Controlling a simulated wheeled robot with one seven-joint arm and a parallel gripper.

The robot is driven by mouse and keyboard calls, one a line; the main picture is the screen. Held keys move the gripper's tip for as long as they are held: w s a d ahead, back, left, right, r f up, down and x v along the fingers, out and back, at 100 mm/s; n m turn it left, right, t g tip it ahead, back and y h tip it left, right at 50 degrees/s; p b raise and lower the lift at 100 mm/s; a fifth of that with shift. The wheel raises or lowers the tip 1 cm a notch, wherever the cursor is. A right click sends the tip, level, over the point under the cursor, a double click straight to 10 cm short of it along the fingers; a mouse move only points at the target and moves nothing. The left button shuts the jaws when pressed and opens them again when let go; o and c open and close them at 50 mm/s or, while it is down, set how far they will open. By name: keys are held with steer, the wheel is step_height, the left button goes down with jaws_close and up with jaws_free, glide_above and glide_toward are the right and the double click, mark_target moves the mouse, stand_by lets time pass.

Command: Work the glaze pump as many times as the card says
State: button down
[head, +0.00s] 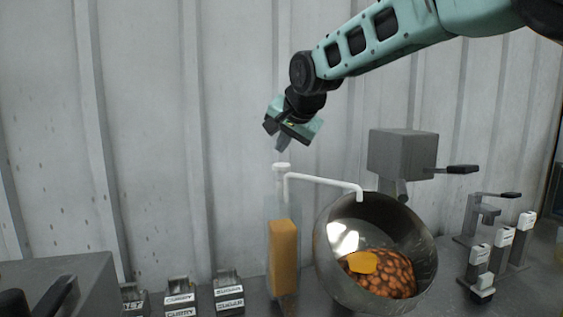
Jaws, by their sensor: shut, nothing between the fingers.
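The glaze pump has a tall clear container with orange glaze (284,255) inside. Its white pump head (281,166) stands on top, and a white spout (325,181) reaches right over the open metal drum (328,272). Brown nuts (388,277) lie in the drum, with an orange patch of glaze (362,262) on them. My gripper (281,144) is shut and empty, pointing down just above the pump head with a small gap between them. I cannot make out a card with a number.
Small labelled bins stand left of the pump, including a curry bin (181,296) and a sugar bin (229,292). A grey box with a dark handle (403,154) is behind the drum. White-topped posts (503,243) stand at right. The wall behind is bare.

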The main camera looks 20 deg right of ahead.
mark_target(283, 165)
steer(key=shift+r+p, duration=1.15)
steer(key=shift+r, duration=0.8)
steer(key=shift+f, duration=0.1)
steer(key=s+a+f+n+g+y, duration=0.1)
steer(key=s+a+f+n+g, duration=0.3)
steer(key=s+f, duration=0.5)
steer(key=s+a+f+n+g, duration=0.1)
steer(key=s+a+f+n, duration=0.4)
steer(key=s, duration=0.6)
steer(key=s+d+f+n+g, duration=0.1)
steer(key=s+f+n, duration=0.1)
steer(key=s, duration=0.5)
steer(key=s+f+n+g+h, duration=0.1)
steer(key=s+f+n, duration=0.1)
steer(key=s+f, duration=0.3)
steer(key=s+d+f+n+g, duration=0.1)
steer(key=s+f, duration=0.3)
steer(key=s, duration=0.5)
steer(key=shift+d+f+n+g, duration=0.2)
steer(key=shift+d+n+g, duration=0.15)
steer(key=shift+n+g, duration=0.35)
steer(key=shift+w, duration=0.1)
